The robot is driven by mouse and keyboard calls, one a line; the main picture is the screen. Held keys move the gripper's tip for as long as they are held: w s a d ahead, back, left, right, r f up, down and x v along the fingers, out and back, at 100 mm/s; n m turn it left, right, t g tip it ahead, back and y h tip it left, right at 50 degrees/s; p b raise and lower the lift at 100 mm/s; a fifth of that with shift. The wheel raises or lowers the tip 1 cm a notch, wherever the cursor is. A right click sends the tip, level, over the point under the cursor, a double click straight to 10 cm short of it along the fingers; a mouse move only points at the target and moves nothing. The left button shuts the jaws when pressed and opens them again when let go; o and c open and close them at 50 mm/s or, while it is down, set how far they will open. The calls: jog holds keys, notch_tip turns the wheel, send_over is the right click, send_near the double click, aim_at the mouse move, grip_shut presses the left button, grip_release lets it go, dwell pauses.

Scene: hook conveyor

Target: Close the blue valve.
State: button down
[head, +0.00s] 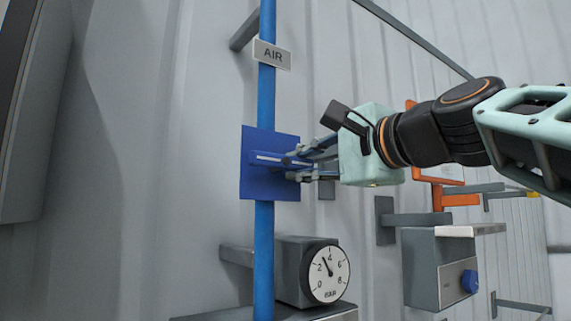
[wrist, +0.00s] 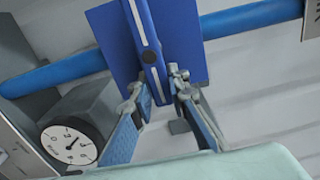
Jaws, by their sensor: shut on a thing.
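The blue valve is a flat blue plate (head: 256,185) on the upright blue pipe (head: 266,100), under a white tag reading AIR (head: 272,54). Its blue lever (head: 272,159) has a pale stripe and lies about level, across the pipe. In the wrist view the lever (wrist: 145,40) also crosses the pipe (wrist: 245,20). My gripper (head: 296,165) reaches in from the right and is shut on the lever's right end. In the wrist view its fingers (wrist: 156,92) sit one on each side of the lever. The fingertips hide part of that end.
A pressure gauge (head: 328,274) stands below the valve, its needle between 2 and 4. To the right are a grey box with a blue knob (head: 469,281) and an orange bracket (head: 458,200) behind my arm. The wall left of the pipe is clear.

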jog(key=shift+f, duration=0.1)
jog(key=c, duration=1.8)
grip_release()
jog(key=shift+c, duration=0.2)
jog(key=v, duration=1.2)
